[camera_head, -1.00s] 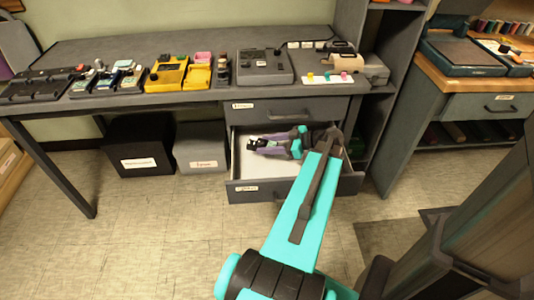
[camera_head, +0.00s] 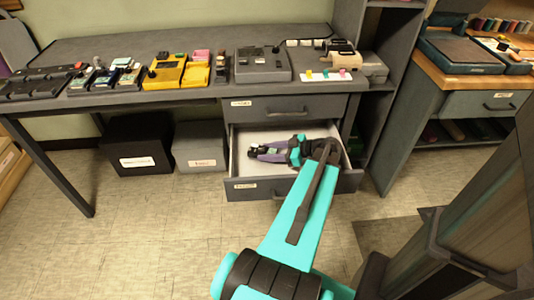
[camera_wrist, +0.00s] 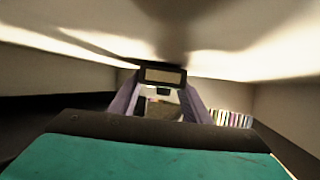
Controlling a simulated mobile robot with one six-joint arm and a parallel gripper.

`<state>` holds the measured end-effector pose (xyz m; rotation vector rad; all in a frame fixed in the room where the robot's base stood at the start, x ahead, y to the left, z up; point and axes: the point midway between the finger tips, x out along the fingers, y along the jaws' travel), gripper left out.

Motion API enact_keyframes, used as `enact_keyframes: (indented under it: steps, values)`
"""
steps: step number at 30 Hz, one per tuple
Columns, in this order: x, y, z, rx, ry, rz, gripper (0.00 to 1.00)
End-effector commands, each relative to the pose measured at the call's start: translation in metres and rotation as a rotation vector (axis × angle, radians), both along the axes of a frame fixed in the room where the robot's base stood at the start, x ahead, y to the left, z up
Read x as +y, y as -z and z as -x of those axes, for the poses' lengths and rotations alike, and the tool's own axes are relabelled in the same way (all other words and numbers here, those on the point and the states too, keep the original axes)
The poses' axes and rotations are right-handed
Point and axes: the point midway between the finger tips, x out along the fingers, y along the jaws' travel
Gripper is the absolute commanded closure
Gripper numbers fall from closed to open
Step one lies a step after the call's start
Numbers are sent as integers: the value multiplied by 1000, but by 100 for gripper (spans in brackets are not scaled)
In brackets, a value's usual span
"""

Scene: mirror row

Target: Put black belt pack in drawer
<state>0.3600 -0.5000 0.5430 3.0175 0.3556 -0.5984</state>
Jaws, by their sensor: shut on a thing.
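The lower desk drawer (camera_head: 262,190) is pulled out, with a pale inside and a label on its front. My gripper (camera_head: 260,151) reaches into it from the right, lying low over the drawer's floor with its purple-grey fingers pointing left. It is shut on the small black belt pack, which is mostly hidden by the fingers in the head view. In the wrist view the black belt pack (camera_wrist: 163,76) with a tan face sits between the fingertips, with pale drawer walls around it. I cannot tell whether it touches the drawer floor.
The closed upper drawer (camera_head: 285,108) is just above the open one. The desk top (camera_head: 205,47) holds several devices, including a yellow one (camera_head: 165,72) and a grey one (camera_head: 263,64). A black bin (camera_head: 137,145) and a grey bin (camera_head: 198,146) stand under the desk, left of the drawer.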

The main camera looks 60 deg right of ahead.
Motion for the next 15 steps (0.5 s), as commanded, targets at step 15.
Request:
enact_keyframes:
  steps: [15]
  values:
    - [-2, 3, 1, 0, 3, 0, 51]
